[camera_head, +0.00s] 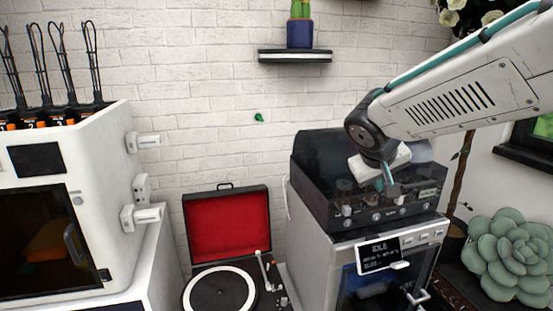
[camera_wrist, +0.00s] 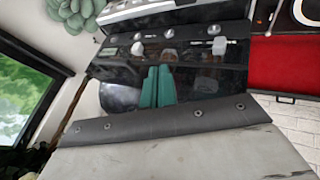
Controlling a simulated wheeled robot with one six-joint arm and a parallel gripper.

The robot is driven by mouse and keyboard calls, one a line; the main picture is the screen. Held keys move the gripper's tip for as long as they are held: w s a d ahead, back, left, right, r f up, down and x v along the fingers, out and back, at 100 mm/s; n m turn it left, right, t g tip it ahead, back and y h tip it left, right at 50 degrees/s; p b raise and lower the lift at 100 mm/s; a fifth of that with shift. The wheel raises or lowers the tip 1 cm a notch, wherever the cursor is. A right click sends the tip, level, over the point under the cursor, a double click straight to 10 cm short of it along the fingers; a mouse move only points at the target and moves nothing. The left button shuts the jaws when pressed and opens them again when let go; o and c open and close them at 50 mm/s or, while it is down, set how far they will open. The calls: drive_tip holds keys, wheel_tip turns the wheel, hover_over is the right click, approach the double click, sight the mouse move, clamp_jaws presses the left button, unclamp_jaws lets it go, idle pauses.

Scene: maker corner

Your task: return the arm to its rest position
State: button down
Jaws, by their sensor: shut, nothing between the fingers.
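My arm (camera_head: 465,95) reaches in from the upper right of the head view, white with a dark joint. My gripper (camera_head: 391,190) hangs from its end, in front of the dark-lidded machine (camera_head: 312,178). In the wrist view its two teal fingers (camera_wrist: 158,87) lie side by side, shut and empty. The machine's dark glossy front fills the area behind them. I cannot tell how far the fingertips are from that surface.
A white cabinet printer (camera_head: 95,165) stands at the left. An open record player (camera_head: 228,225) with a red-lined lid is in the middle. A succulent (camera_head: 510,258) is at lower right. A wall shelf (camera_head: 295,56) holds a potted cactus.

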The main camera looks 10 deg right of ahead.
drive_tip(key=s+a+f+g+y, duration=0.1)
drive_tip(key=s+a+g+y, duration=0.1)
drive_tip(key=s, duration=1)
drive_tip(key=s+a+f+g+y, duration=0.2)
drive_tip(key=s+a, duration=0.3)
drive_tip(key=s, duration=0.7)
drive_tip(key=shift+s+f+y, duration=0.15)
drive_tip(key=shift+s+y, duration=0.25)
drive_tip(key=shift+y, duration=0.3)
